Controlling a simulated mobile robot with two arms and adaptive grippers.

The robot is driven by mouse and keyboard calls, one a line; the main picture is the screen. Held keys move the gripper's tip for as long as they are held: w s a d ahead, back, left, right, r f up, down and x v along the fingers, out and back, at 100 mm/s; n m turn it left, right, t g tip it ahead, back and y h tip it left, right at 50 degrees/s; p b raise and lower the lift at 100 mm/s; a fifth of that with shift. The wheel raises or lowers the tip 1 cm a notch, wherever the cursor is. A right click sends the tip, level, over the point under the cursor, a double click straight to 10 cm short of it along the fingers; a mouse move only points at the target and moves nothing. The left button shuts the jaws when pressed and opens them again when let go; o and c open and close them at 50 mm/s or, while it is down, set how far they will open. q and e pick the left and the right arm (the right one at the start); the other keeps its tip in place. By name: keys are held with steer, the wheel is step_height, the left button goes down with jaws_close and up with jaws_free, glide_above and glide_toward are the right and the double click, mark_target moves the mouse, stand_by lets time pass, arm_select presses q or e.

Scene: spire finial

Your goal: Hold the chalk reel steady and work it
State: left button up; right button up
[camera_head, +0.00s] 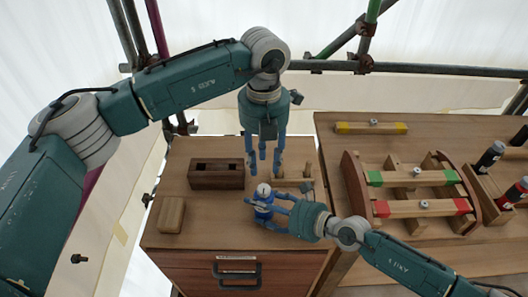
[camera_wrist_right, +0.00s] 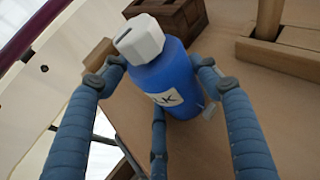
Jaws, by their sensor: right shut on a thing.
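The chalk reel (camera_head: 263,210) is a blue bottle-shaped body with a white faceted cap and a white label. It stands on the small wooden cabinet top, near its middle. In the right wrist view the reel (camera_wrist_right: 170,85) sits between my fingers, with the letters "LK" on its label. My right gripper (camera_head: 266,206) comes from the right, shut around the reel's body; its fingers also show in the right wrist view (camera_wrist_right: 156,82). My left gripper (camera_head: 263,163) points down just above and behind the white cap, fingers apart and empty.
A dark slotted block (camera_head: 217,176) stands behind left, and a pale wood block (camera_head: 171,214) at the left. A low wooden rack (camera_head: 295,184) is close behind right. The larger table holds a red-sided frame (camera_head: 357,190). Scaffold poles (camera_head: 330,66) run behind.

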mark_target(264, 188)
arm_select(q)
steer(key=shift+r, duration=1.15)
steer(key=shift+o, duration=1.4)
step_height(264, 188, down, 12)
steer(key=m, duration=0.5)
steer(key=shift+c, duration=0.3)
jaws_close()
